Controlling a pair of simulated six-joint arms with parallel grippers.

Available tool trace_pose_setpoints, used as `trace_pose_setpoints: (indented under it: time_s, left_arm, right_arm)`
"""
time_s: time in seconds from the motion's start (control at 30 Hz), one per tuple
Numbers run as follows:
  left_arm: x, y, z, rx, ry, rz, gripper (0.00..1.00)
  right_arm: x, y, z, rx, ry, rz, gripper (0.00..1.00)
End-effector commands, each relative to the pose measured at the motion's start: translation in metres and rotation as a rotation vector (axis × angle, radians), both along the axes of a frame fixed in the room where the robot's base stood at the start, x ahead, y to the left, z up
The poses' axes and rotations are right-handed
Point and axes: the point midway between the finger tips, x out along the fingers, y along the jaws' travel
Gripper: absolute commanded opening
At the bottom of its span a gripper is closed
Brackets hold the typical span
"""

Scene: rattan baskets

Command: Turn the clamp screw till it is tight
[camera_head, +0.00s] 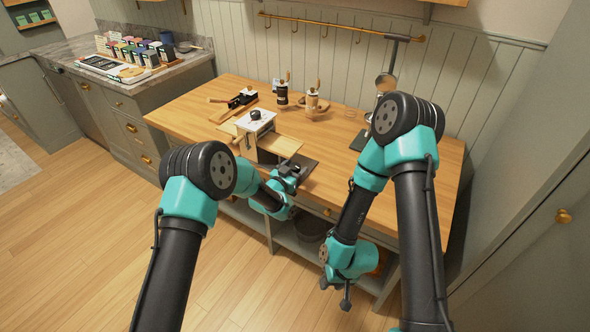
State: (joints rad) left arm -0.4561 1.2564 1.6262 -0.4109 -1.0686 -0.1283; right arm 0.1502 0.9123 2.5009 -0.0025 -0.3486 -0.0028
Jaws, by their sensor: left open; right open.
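A white-topped box-shaped device (256,124) with a light wooden board stands near the front edge of the wooden table (210,103). I cannot make out a clamp screw; it is too small or hidden. My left gripper (301,169) is open at the table's front edge, just right of the device, beside a dark flat piece. I see nothing held in it. My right gripper (336,294) is open and empty, low in front of the table and below its top.
Two dark-and-wood grinders (312,99) and a dark tool on a board (241,98) stand farther back. A dark pot (310,226) sits on the lower shelf. The floor at the left is clear.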

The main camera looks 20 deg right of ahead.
Motion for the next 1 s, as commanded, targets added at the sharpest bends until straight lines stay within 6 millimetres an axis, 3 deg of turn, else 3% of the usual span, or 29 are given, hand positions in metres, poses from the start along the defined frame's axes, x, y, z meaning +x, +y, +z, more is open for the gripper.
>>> trace_pose_setpoints:
  time_s: [0.37,1.0]
  left_arm:
    - [-0.011,0.013,0.0,-0.001,0.001,0.001,0.69]
    - [-0.084,0.099,0.0,0.001,0.002,0.002,0.69]
  right_arm:
    - [0.0,0.0,0.0,0.0,0.0,0.0,0.43]
    - [0.0,0.0,0.0,0.0,0.0,0.0,0.43]
